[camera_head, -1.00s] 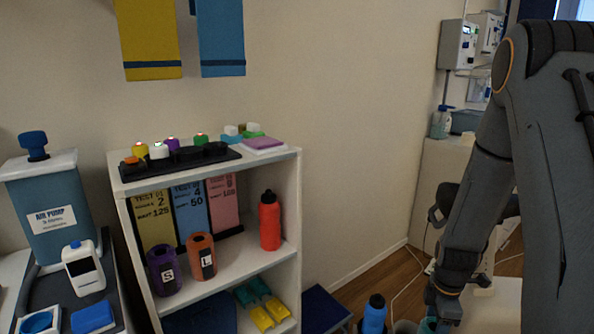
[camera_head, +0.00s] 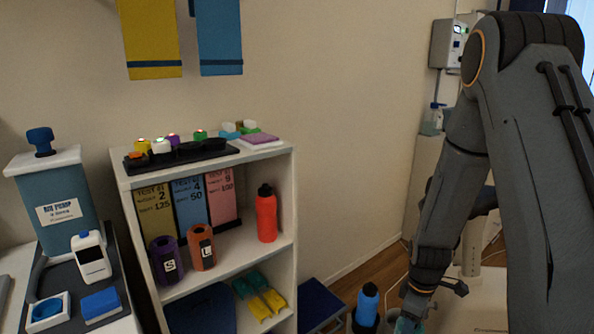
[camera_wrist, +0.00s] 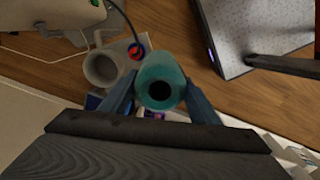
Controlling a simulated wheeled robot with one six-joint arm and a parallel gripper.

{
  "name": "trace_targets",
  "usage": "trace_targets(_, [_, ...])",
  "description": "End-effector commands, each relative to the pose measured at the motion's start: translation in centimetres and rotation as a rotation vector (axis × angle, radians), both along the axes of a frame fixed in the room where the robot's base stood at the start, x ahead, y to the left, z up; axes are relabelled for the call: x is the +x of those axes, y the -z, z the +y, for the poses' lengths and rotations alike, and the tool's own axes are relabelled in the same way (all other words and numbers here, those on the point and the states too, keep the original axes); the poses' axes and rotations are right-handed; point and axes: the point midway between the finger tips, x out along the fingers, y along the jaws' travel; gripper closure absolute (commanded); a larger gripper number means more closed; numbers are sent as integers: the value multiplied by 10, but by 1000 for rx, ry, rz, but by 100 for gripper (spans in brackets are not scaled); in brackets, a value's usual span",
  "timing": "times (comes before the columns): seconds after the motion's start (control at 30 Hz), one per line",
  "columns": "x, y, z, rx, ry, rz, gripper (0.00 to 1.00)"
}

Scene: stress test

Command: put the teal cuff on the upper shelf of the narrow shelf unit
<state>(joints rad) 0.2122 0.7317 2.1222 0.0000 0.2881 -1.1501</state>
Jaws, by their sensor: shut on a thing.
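The teal cuff (camera_wrist: 160,66), a short hollow cylinder, is between the two fingers of my gripper (camera_wrist: 160,86) in the wrist view. The fingers are shut on it, one on each side. In the head view my gripper (camera_head: 418,304) is low, right of the shelf unit and apart from it; a bit of the teal cuff (camera_head: 406,326) shows at the bottom edge. The narrow white shelf unit (camera_head: 287,205) stands left of centre. Its upper shelf (camera_head: 235,252) holds a purple cuff (camera_head: 166,262) marked S, an orange cuff (camera_head: 201,250) marked L and a red bottle (camera_head: 266,215).
Three test boxes (camera_head: 188,207) stand at the back of the upper shelf. Bare shelf lies between the orange cuff and the bottle. Yellow and teal items (camera_head: 262,295) lie below. A blue bottle (camera_head: 367,305) stands between the unit and my gripper.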

Motion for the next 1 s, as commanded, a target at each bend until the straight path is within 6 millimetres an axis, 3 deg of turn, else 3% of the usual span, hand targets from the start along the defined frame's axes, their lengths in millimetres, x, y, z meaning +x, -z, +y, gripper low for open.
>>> trace_targets(0.5, [-9,-7,79,0,707,-1,70])
trace_targets(0.73, [-13,-8,97,0,896,-1,70])
trace_targets(1.0, [-14,-8,101,0,940,0,70])
